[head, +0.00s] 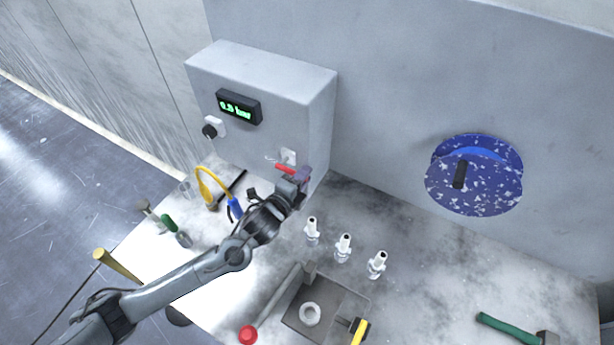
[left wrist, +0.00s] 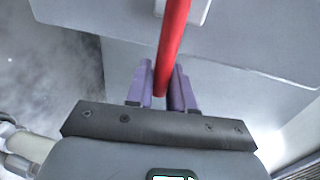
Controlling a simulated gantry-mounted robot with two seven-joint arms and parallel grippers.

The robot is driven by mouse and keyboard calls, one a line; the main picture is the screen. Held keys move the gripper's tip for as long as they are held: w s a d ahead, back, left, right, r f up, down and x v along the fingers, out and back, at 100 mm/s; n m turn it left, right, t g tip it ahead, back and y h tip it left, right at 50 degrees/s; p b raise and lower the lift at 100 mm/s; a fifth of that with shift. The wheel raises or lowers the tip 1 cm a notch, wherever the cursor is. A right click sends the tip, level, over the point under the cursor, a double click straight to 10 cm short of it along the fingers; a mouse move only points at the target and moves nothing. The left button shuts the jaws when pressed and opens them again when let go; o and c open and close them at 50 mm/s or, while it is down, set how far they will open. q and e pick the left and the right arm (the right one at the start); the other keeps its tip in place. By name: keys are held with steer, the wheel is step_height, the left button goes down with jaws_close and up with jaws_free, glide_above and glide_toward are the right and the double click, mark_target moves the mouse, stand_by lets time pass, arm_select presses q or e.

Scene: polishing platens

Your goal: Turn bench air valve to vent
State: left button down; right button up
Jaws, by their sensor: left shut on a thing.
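The bench air valve has a red lever handle (head: 285,169) on a white plate (head: 288,156), low on the front of a grey wall box (head: 265,95). My left gripper (head: 298,178) is at the lever, in front of the box. In the left wrist view the red lever (left wrist: 172,45) runs down between the two purple fingers (left wrist: 161,88), which are shut on its end. The box's display (head: 238,106) shows green digits that look like a low bar reading. My right gripper is not in view.
Several white fittings (head: 344,246) stand on the bench near my left gripper. A metal fixture plate (head: 326,312) with a ring lies in front. A blue speckled disc (head: 474,175) is on the wall at right. A green-handled tool (head: 508,327) lies at front right.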

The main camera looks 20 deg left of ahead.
arm_select(q)
steer(key=shift+f, duration=0.1)
steer(key=c, duration=1.1)
jaws_free()
steer(key=shift+c, duration=0.2)
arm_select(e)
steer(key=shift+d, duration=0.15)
arm_select(q)
steer(key=shift+s, duration=0.1)
steer(key=v, duration=1)
steer(key=shift+s, duration=0.3)
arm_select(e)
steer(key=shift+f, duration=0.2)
arm_select(q)
steer(key=shift+r, duration=0.25)
